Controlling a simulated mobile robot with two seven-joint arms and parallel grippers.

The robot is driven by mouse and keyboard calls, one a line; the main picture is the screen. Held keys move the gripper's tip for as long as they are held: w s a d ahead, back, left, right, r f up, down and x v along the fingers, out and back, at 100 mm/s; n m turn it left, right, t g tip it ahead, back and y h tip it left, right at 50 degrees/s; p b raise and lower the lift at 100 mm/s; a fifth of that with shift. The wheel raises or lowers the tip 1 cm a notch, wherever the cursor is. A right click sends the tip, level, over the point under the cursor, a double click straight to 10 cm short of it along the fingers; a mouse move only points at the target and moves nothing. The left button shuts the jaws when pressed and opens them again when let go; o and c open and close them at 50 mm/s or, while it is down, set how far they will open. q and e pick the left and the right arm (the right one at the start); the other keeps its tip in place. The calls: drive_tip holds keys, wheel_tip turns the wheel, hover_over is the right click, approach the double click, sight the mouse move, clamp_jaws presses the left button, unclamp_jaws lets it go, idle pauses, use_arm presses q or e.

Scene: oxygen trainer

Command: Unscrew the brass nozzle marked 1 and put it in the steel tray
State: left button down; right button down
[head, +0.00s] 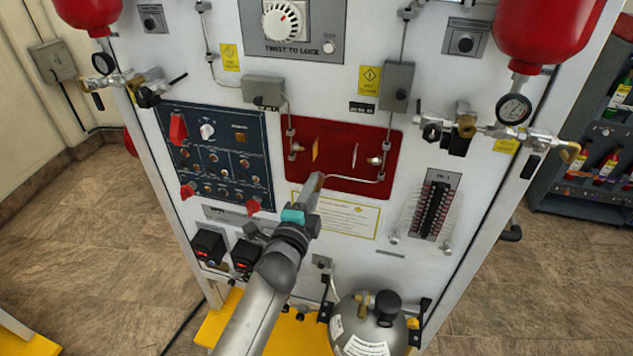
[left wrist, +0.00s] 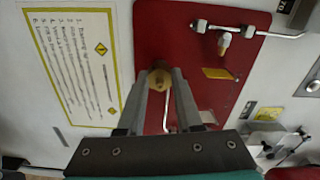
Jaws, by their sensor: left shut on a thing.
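My left gripper (head: 314,184) is in front of the lower edge of the red panel (head: 345,133). In the left wrist view its two fingers (left wrist: 160,88) are shut on a brass nozzle (left wrist: 158,77), whose hexagonal end shows. The nozzle looks apart from the two pipe fittings, though the fingers hide what is behind it. The left fitting (head: 297,148) has a pale tip and shows in the left wrist view (left wrist: 224,40). The right fitting (head: 376,160) is on the panel's right side. No number can be read on the nozzle. I see no steel tray. My right gripper is out of view.
An instruction placard (head: 345,215) is just below the red panel. A dark switch panel (head: 217,150) is to the left. A grey cylinder (head: 365,325) stands low in front, on a yellow base (head: 215,322). Gauges and valves stick out at both upper sides.

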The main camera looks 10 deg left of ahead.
use_arm(q)
drive_tip(key=shift+f+n, duration=0.1)
drive_tip(key=shift+n, duration=0.3)
drive_tip(key=n, duration=0.3)
drive_tip(key=shift+p, duration=0.35)
drive_tip(key=shift+n+p, duration=0.4)
drive_tip(key=shift+n, duration=1.4)
drive_tip(key=shift+n, duration=0.6)
drive_tip(key=c, duration=0.6)
unclamp_jaws()
